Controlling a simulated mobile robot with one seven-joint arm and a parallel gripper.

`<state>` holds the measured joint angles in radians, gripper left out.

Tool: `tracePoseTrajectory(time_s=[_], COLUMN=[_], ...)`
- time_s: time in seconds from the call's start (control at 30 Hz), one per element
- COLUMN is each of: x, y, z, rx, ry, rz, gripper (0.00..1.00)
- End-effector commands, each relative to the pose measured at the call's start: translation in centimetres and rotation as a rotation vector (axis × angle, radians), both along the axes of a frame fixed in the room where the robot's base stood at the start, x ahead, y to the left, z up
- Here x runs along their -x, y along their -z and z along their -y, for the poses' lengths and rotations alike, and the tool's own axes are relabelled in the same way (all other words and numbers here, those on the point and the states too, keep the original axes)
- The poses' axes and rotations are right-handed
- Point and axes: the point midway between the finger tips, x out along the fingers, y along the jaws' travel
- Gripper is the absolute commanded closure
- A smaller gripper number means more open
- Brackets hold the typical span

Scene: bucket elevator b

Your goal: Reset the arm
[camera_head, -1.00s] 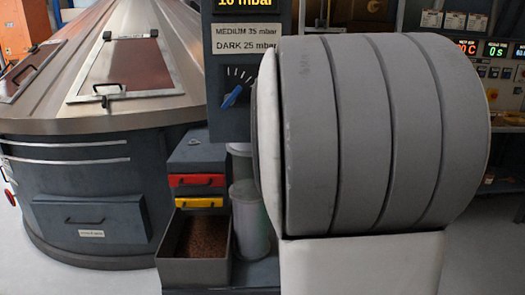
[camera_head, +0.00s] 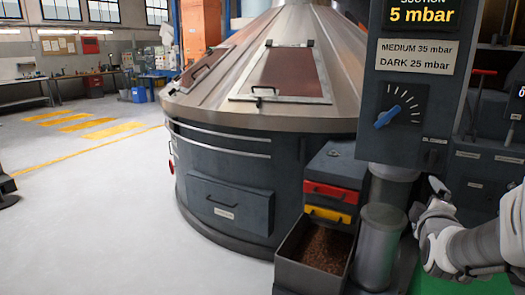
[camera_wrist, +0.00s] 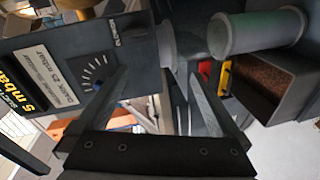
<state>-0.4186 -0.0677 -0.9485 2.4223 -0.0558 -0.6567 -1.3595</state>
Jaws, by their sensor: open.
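My gripper (camera_head: 428,205) is at the right of the head view, beside the lower part of the dark control box (camera_head: 376,139). In the wrist view its two dark fingers stand apart, with nothing held between the fingertips (camera_wrist: 158,80). The box carries a blue-pointered dial (camera_head: 388,117) and a yellow display (camera_head: 421,14) reading 5 mbar. My arm is partly cut off by the right edge of the head view.
A grey cylinder (camera_head: 377,245) stands below the box, beside an open bin (camera_head: 283,265) of brown granules and red (camera_head: 331,192) and yellow (camera_head: 327,214) drawers. A large round machine (camera_head: 217,160) stands behind. The floor (camera_head: 90,220) at left is clear.

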Motion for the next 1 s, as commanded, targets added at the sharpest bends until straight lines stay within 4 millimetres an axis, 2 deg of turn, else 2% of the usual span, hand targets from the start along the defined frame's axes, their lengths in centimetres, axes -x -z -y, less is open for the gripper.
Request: tracePoseTrajectory(time_s=[0.1,0.27,0.47,0.6,0.7,0.9,0.93,1.0], x=[0.4,2.1,6.4,10.7,14.2,21.3,20.9,20.8], y=[1.3,2.4,2.8,3.0,3.2,4.1,2.0,0.2], z=[-3.5,-9.2,-16.0,-20.1,-22.3,-25.3,-25.1,-25.1], rx=[-0.280,-0.617,-0.944,-1.104,-1.179,-1.249,-1.252,-1.252], ry=[-0.035,-0.059,-0.018,0.071,0.163,0.408,0.400,0.397], rz=[-0.019,-0.087,-0.216,-0.318,-0.384,-0.467,-0.469,-0.470], gripper=[0.00,0.00,0.00,0.00,0.00,0.00,0.00,0.00])
